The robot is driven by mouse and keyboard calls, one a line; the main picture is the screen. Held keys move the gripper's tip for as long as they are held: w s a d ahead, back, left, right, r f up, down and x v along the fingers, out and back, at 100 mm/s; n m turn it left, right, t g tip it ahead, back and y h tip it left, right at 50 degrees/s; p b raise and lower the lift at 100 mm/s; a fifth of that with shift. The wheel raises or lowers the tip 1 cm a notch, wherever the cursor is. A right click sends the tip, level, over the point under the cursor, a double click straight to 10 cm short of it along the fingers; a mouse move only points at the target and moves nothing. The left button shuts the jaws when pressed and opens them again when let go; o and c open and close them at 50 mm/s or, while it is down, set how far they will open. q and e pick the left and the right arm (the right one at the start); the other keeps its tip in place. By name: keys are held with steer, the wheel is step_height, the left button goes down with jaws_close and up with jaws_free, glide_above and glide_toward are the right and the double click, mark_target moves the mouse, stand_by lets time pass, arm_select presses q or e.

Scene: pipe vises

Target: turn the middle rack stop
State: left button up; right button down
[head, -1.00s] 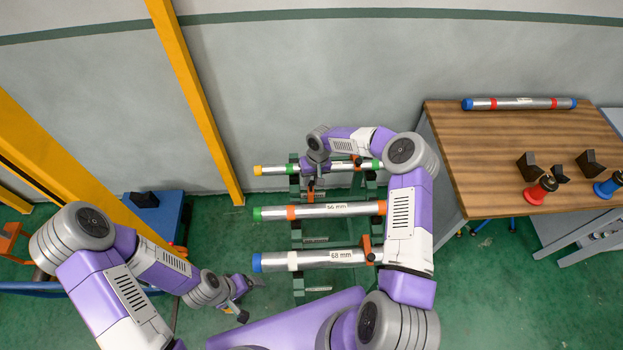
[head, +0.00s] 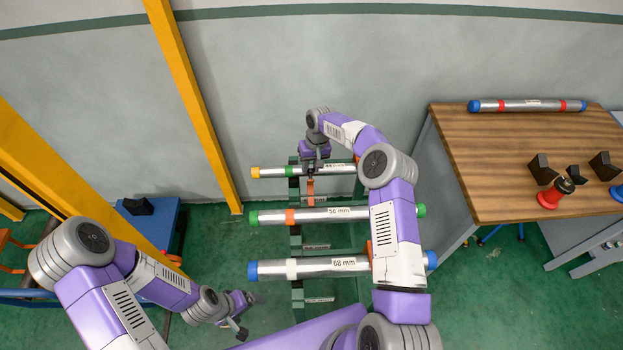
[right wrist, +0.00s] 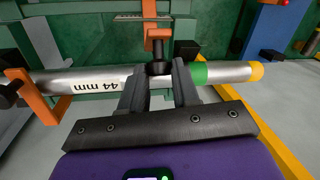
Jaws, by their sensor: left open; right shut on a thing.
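Three silver pipes lie one behind another on a green rack (head: 297,297): the 44 mm pipe (head: 268,172) farthest back, the 56 mm pipe (head: 270,216) in the middle and the 68 mm pipe (head: 268,269) nearest. An orange rack stop (head: 310,188) shows between the back and middle pipes; it also shows in the right wrist view (right wrist: 157,36). My left gripper (head: 243,318) is open and empty, left of the rack, low in the picture.
Another orange stop (right wrist: 33,97) stands by the 44 mm pipe. My right arm covers the pipes' right portions. A wooden-topped table (head: 475,150) at the right holds a long pipe (head: 527,105) and dark blocks.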

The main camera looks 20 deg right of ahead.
steer(key=shift+w+d+f+b, duration=0.2)
steer(key=shift+w+f+b, duration=0.05)
steer(key=shift+w+b, duration=0.25)
steer(key=shift+w+d+f+b, duration=0.15)
steer(key=shift+w+f+b, duration=0.1)
steer(key=shift+w+b, duration=0.25)
steer(key=shift+w+d+f+b, duration=0.25)
steer(key=shift+w+b, duration=0.15)
steer(key=shift+w, duration=0.2)
steer(key=c, duration=0.9)
jaws_free()
steer(key=shift+o, duration=0.2)
step_height(320, 180, up, 8)
steer(key=d, duration=0.1)
steer(key=shift+f, duration=0.25)
